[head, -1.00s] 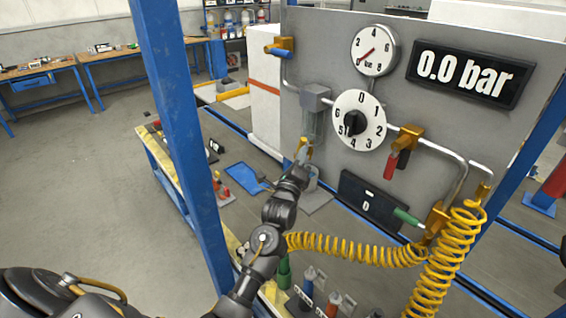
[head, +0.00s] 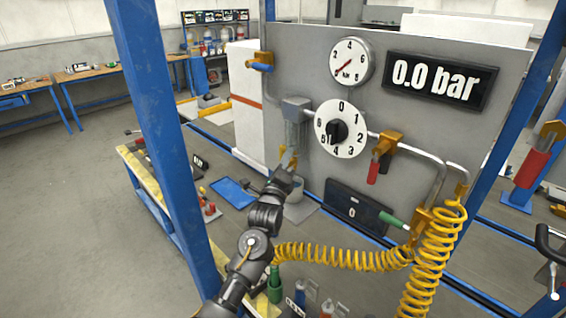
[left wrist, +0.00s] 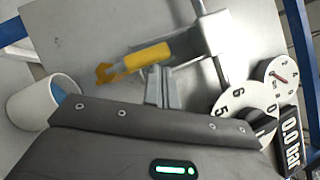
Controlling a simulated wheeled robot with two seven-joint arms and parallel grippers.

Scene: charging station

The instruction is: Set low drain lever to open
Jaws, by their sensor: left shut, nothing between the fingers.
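The low drain lever, with a yellow handle (left wrist: 145,57), shows in the left wrist view just beyond my fingertips. It lies slanted across the picture beside a grey block. In the head view only a small yellow part (head: 283,152) shows below the filter bowl (head: 293,130), partly behind my gripper. My left gripper (head: 290,156) is shut and empty, close in front of the lever. Its fingertips also show in the left wrist view (left wrist: 160,74), near the handle's lower side. I cannot tell whether they touch it. My right gripper is not in view.
A white cup (left wrist: 42,105) with blue inside stands near the lever. The round dial (head: 341,129), a red-handled lever (head: 373,171) and the pressure display (head: 436,80) are on the panel. A yellow coiled hose (head: 340,257) hangs below. A blue post (head: 165,150) stands left of my arm.

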